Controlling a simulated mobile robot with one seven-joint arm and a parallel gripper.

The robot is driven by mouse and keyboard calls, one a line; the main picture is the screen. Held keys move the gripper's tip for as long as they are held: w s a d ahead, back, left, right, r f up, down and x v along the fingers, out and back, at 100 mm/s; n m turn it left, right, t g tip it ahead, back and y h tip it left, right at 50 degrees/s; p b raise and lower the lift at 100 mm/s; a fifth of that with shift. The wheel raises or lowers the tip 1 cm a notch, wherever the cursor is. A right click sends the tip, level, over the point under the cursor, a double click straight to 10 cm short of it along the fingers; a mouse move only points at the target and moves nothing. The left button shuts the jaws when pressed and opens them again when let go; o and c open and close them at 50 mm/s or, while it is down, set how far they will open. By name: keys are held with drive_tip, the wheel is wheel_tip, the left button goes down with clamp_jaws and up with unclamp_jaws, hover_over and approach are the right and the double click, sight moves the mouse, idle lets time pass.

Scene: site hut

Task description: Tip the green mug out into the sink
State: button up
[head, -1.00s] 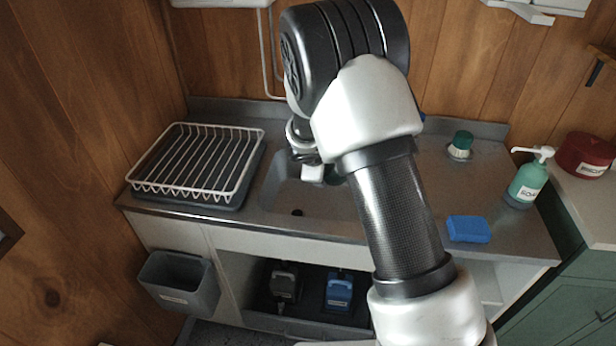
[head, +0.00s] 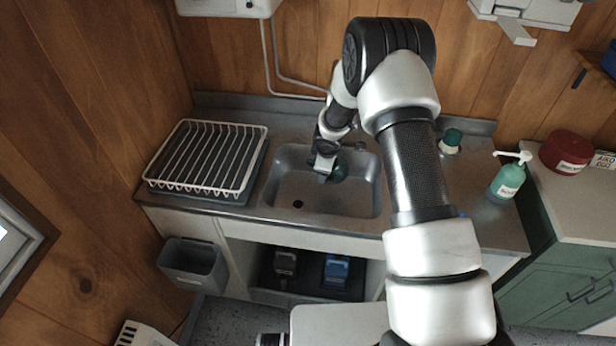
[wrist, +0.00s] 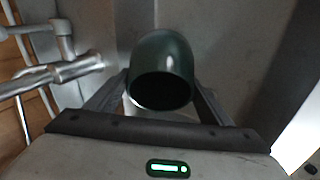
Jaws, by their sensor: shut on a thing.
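The green mug (wrist: 163,55) is dark green and lies between the fingers of my gripper (wrist: 160,98) in the wrist view. Its dark mouth faces the wrist camera, so it is tilted off upright; its inside is too dark to tell what it holds. In the head view the mug (head: 340,172) shows partly behind my gripper (head: 325,168), over the sink. The grey sink basin (head: 300,190) has a dark drain hole at its lower left. My gripper is shut on the mug.
A metal tap (wrist: 60,72) is close left of the mug in the wrist view. A white dish rack (head: 205,190) stands left of the sink. A soap bottle (head: 507,180) and a green-capped jar (head: 451,140) stand right. A grey bin (head: 193,268) hangs below the rack.

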drive_tip(key=shift+w+d+y, duration=0.3)
drive_tip(key=shift+d, duration=0.05)
drive_tip(key=shift+d+f+g, duration=0.15)
drive_tip(key=shift+f+g, duration=0.05)
drive_tip(key=shift+g, duration=0.1)
drive_tip(key=shift+w+d+f+g+y, duration=0.15)
drive_tip(key=shift+w+d+g+y, duration=0.25)
drive_tip(key=shift+y, duration=0.1)
drive_tip(key=shift+w+d+r+m+g+y, duration=0.4)
drive_tip(key=shift+d+y, duration=0.2)
drive_tip(key=shift+y, duration=0.2)
drive_tip(key=shift+w+d+r+g+y+b, duration=0.25)
drive_tip(key=shift+r+g+y, duration=0.1)
drive_tip(key=shift+r, duration=0.2)
drive_tip(key=shift+w+d+r+g+y+b, duration=0.1)
drive_tip(key=shift+w+d+r+g+y, duration=0.2)
drive_tip(key=shift+r, duration=0.3)
